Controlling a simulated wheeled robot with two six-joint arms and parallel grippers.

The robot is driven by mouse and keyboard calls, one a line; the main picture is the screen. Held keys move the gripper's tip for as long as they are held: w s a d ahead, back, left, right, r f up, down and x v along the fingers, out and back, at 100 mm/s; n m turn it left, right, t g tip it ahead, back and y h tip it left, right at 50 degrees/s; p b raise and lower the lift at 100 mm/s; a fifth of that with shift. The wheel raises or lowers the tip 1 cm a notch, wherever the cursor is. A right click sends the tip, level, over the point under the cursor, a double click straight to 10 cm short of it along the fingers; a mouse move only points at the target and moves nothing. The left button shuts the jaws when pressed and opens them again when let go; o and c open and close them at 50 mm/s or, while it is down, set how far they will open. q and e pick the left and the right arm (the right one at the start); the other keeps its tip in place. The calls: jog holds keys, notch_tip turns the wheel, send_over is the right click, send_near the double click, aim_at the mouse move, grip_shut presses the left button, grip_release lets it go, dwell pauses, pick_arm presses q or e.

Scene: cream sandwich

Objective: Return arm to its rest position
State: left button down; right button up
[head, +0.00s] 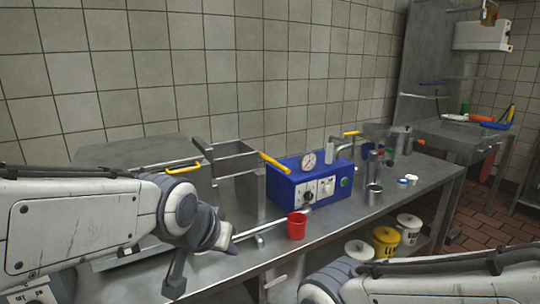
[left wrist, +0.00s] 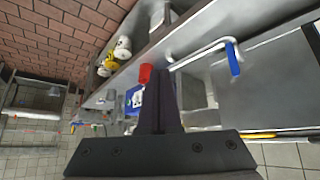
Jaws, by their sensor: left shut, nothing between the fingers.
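My left arm reaches in from the left in the head view, over the front left part of the metal counter (head: 330,226). My left gripper (head: 174,285) points down there, dark and partly hard to make out. In the left wrist view my left gripper (left wrist: 165,72) shows its dark fingers pressed together with nothing between them. My right arm enters at the bottom right of the head view. Its gripper is outside the frame.
A red cup (head: 297,226) stands near the counter's front edge, before a blue machine (head: 285,187) with a gauge. Buckets (head: 386,240) stand below the counter.

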pick_arm(q)
jog(key=s+d+r+m+g+p, duration=0.1)
jog(key=s+r+m+g+p, duration=0.1)
jog(key=s+p, duration=0.5)
jog(key=s+d+r+m+g+y+p, duration=0.1)
jog(key=s+d+r+m+g+p, duration=0.1)
jog(key=s+r+g+p, duration=0.2)
jog(key=s+g+p, duration=0.1)
jog(key=s+p, duration=0.2)
jog(key=s, duration=0.5)
jog(key=shift+s+m+p, duration=0.4)
pick_arm(e)
notch_tip(320, 180, up, 17)
jog(key=shift+r, duration=0.2)
